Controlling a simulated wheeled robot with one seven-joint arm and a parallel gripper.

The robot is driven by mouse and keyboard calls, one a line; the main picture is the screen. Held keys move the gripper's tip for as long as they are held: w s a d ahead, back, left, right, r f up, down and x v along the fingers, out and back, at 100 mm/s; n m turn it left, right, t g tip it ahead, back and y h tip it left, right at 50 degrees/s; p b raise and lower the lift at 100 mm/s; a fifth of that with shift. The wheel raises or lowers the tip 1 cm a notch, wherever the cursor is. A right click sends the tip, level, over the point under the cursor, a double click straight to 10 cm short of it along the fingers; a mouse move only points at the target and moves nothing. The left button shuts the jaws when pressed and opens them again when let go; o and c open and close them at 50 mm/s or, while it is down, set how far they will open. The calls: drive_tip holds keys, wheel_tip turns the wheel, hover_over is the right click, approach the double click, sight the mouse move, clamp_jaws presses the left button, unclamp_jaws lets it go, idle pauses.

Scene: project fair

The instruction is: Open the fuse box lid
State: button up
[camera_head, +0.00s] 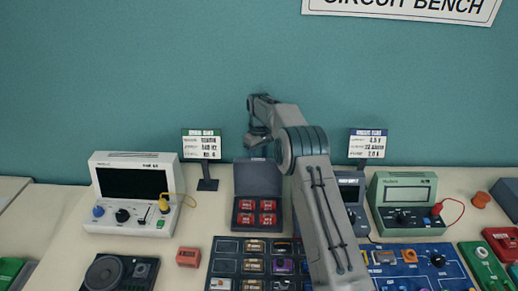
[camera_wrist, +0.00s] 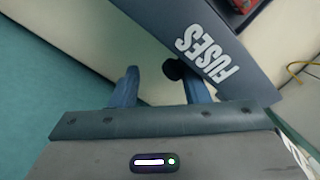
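The fuse box (camera_head: 235,220) stands on the bench in the head view, with red fuses (camera_head: 257,212) showing inside. Its dark lid (camera_head: 257,178) stands raised at the back of the box. In the wrist view the lid (camera_wrist: 225,70) carries the white word FUSES, and a dark round knob (camera_wrist: 174,69) sits at its edge. My gripper (camera_head: 258,143) is above and behind the raised lid. In the wrist view its fingers (camera_wrist: 157,78) are apart with nothing between them; the right finger is close to the knob, and whether they touch is unclear.
A sign stand (camera_head: 207,172) is left of the box, and a white meter (camera_head: 135,215) further left. A green meter (camera_head: 403,220) is to the right. A dark component tray (camera_head: 228,245) lies in front. The teal wall (camera_head: 130,80) is close behind.

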wheel_tip(320, 180, up, 13)
drive_tip(key=w+p, duration=0.1)
drive_tip(key=p, duration=0.1)
drive_tip(key=shift+w, duration=0.4)
drive_tip(key=shift+r, duration=0.15)
idle(0.3)
